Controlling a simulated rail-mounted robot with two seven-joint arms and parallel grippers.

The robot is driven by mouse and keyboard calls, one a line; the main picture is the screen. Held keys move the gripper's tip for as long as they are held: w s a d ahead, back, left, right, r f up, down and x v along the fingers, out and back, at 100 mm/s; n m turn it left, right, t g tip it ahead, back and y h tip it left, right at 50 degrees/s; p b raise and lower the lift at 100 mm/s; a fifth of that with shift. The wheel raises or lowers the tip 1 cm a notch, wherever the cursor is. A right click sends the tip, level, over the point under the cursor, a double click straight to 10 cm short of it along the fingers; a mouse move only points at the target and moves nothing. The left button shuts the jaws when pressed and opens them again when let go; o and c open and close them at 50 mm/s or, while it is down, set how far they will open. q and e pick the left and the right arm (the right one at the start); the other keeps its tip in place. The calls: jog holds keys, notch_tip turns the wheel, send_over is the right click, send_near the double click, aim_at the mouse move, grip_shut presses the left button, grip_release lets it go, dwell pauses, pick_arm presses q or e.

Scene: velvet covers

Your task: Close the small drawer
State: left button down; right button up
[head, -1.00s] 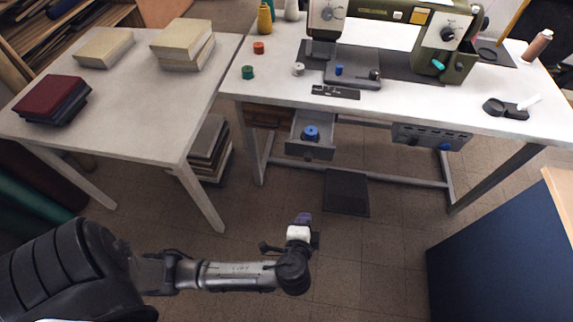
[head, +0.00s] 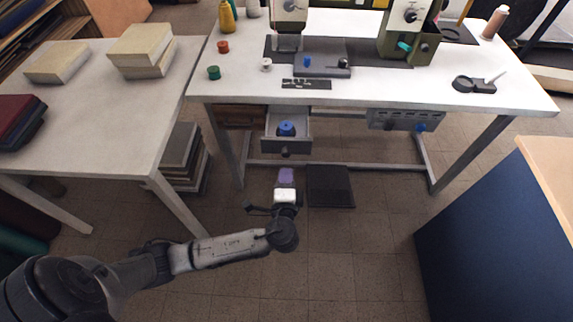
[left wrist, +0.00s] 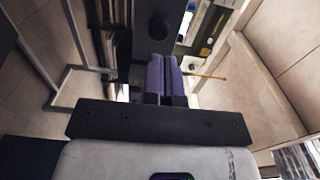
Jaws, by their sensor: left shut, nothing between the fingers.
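The small drawer (head: 268,145) hangs under the sewing table's top, pulled open, with a blue round thing (head: 287,128) inside. My left gripper (head: 286,172), with purple fingers, is shut and empty. In the head view it is just below and in front of the drawer, apart from it. In the left wrist view the shut purple fingers (left wrist: 163,62) point toward a grey drawer front (left wrist: 140,15) with a round dark knob (left wrist: 160,28). A gap seems to remain between fingertips and knob. My right gripper is not in view.
The white sewing table (head: 220,90) carries a sewing machine (head: 408,30) and spools. A grey panel (head: 392,119) hangs right of the drawer. A pedal (head: 330,186) lies on the floor. A side table (head: 90,110) stands left and a blue cabinet (head: 490,240) right.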

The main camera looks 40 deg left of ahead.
aim_at(287, 156)
pick_arm(q)
jog(key=b+x, duration=0.1)
jog(key=x, duration=0.2)
jog(key=shift+w+a+f, duration=0.1)
jog(key=shift+w, duration=0.05)
jog(key=shift+w+a+b, duration=0.35)
jog(key=shift+w+a, duration=0.05)
jog(key=shift+w, duration=0.1)
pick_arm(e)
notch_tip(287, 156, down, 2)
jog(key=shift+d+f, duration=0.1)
